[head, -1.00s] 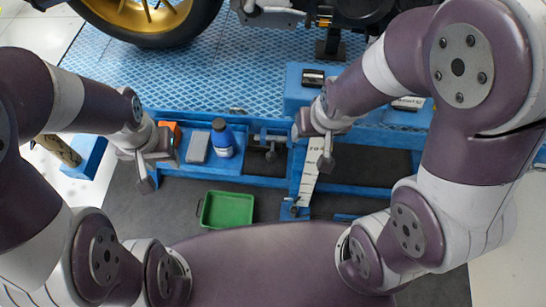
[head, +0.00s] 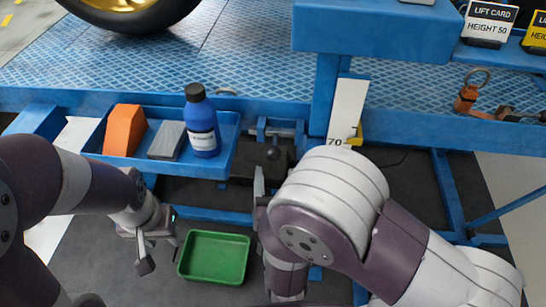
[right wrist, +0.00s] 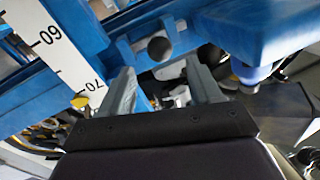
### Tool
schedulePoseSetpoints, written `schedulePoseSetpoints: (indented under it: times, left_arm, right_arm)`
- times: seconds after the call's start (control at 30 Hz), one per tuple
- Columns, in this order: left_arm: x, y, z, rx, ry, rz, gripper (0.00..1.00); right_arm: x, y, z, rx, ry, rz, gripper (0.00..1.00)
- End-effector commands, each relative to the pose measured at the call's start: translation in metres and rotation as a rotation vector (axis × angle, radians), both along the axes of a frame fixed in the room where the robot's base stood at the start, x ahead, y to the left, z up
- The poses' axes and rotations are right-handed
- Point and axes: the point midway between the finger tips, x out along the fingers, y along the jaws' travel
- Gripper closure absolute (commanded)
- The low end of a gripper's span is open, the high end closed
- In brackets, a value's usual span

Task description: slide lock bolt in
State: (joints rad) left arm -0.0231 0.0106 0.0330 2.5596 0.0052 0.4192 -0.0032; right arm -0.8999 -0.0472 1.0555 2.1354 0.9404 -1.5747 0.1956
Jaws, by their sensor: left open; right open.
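A round black knob (head: 272,153) sits below the lift's blue front rail; I take it to be the lock bolt's knob. It also shows in the right wrist view (right wrist: 159,48), ahead of and between the fingertips. How far the bolt is in cannot be told. My right gripper (head: 261,184) is just below the knob, partly hidden by my own arm. In the right wrist view its two grey fingers (right wrist: 161,78) are apart, with nothing held. My left gripper (head: 158,250) is open and empty, left of the green bin.
A blue tray (head: 225,165) holds an orange block (head: 124,130), a grey block (head: 166,140) and a blue bottle (head: 202,125). A green bin (head: 214,257) stands on the floor. A white height scale (head: 347,108) hangs right of the knob, beside a blue post.

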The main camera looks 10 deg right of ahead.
Motion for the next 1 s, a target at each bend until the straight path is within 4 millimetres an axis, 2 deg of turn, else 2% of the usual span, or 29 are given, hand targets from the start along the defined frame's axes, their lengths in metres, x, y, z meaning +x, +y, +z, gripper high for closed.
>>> schedulePoseSetpoints:
  times: [0.1, 0.3, 0.5, 0.7, 0.73, 0.9, 0.93, 1.0]
  left_arm:
    - [0.0, 0.0, -0.005, 0.0, 0.001, 0.0, 0.57]
    - [0.0, 0.0, -0.009, 0.0, 0.001, 0.0, 0.57]
    - [0.0, 0.0, -0.01, 0.0, 0.001, 0.0, 0.57]
    - [0.0, 0.0, -0.01, 0.0, 0.001, 0.0, 0.57]
    - [0.0, 0.0, -0.01, 0.0, 0.001, 0.0, 0.57]
    - [0.0, 0.0, -0.01, 0.0, 0.001, 0.0, 0.57]
    - [0.0, 0.0, -0.01, 0.0, 0.001, 0.0, 0.57]
    - [0.0, 0.0, -0.01, 0.0, 0.001, 0.0, 0.57]
  right_arm:
    - [0.031, -0.004, -0.002, 0.001, 0.0, -0.008, 0.37]
    - [0.065, -0.003, -0.001, 0.0, 0.0, -0.002, 0.37]
    - [0.076, -0.003, -0.001, -0.001, 0.002, 0.0, 0.37]
    - [0.077, -0.003, -0.001, -0.001, 0.003, 0.001, 0.37]
    - [0.077, -0.003, -0.001, -0.001, 0.003, 0.002, 0.4]
    - [0.076, -0.003, -0.001, -0.001, 0.003, 0.002, 0.95]
    - [0.076, -0.003, -0.001, -0.001, 0.003, 0.002, 1.0]
    - [0.076, -0.003, -0.001, -0.001, 0.003, 0.002, 1.0]
